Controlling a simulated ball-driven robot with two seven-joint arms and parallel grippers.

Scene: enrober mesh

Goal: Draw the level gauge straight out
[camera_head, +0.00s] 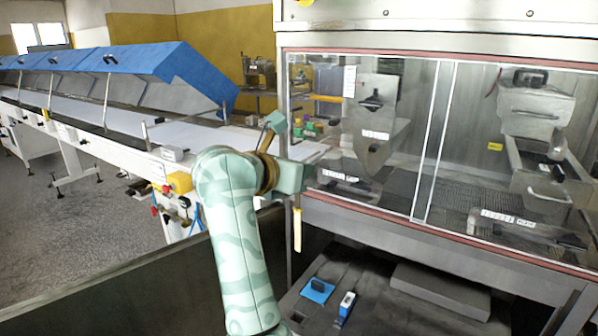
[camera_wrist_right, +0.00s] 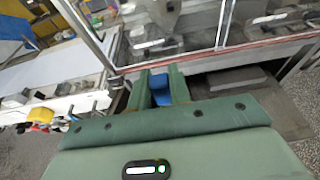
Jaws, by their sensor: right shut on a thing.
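My right gripper (camera_head: 308,178), teal and at the end of my patterned arm, is at the left front corner post of the enrober cabinet, seen from the side. In the right wrist view its two fingers (camera_wrist_right: 160,88) are close together, with a blue patch (camera_wrist_right: 160,92) showing between them. I cannot tell if that blue belongs to the held thing or lies behind. The fingers hide most of what they grip. A cream strip (camera_head: 297,230) hangs upright just below the gripper, by the post; I cannot tell if it is the level gauge. My left gripper is out of view.
The cabinet's clear doors (camera_head: 400,140) have a red-edged sill (camera_head: 450,228). Below, a dark shelf holds a blue pad (camera_head: 317,290) with a black block, a blue-white device (camera_head: 347,306) and a grey slab (camera_head: 440,290). A conveyor with blue covers (camera_head: 150,62) runs left.

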